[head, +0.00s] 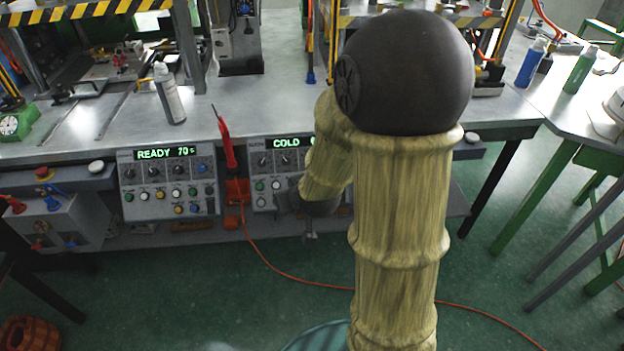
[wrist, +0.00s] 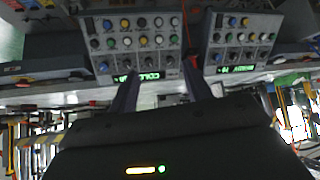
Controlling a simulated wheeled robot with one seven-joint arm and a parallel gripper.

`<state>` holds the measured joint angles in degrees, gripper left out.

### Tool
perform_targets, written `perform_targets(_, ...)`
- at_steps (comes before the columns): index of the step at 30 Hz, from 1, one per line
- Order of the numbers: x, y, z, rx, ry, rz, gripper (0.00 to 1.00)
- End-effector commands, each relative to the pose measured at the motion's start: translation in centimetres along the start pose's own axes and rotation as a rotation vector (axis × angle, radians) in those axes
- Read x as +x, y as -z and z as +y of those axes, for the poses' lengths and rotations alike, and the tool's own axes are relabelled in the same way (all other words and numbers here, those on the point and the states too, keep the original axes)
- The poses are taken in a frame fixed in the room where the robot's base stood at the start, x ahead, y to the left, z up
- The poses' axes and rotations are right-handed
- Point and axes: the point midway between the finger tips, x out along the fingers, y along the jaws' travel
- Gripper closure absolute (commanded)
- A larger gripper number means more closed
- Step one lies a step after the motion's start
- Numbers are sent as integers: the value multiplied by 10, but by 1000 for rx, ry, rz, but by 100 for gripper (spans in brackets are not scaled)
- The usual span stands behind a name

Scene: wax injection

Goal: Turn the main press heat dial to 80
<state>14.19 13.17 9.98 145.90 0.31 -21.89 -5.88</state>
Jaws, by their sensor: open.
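Two grey control panels are fixed along the bench front. The left panel (head: 166,206) has a green display reading "READY 70s", with knobs and coloured buttons below it. The right panel (head: 256,174) has a display beginning "COLD"; my arm hides the rest of it. Dark knobs (head: 264,161) sit under that display. I cannot tell which knob is the main press heat dial, nor read its setting. My gripper (head: 310,236) is low in front of the right panel. In the wrist view, upside down, my open gripper (wrist: 160,86) points at the COLD panel (wrist: 136,38), its fingers near the display, apparently empty.
A red tool (head: 226,140) stands in an orange holder (head: 237,191) between the panels. Its orange cable crosses the floor. A spray bottle (head: 168,94) stands on the bench (head: 90,118). A grey box (head: 55,218) with red and blue fittings is at left.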

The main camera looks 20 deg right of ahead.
Motion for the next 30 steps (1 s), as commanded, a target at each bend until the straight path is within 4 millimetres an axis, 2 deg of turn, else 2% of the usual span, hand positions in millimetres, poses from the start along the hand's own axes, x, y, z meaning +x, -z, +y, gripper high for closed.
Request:
perform_targets(1,25,-13,4,6,-6,39,51)
perform_targets(3,44,-14,9,11,-16,105,51)
perform_targets(9,91,-21,27,27,-51,292,51)
perform_targets(15,128,-32,48,54,-104,482,51)
perform_targets(22,158,-47,78,94,-188,695,51)
perform_targets(27,161,-52,92,113,-234,791,51)
perform_targets(30,159,-50,94,116,-243,811,51)
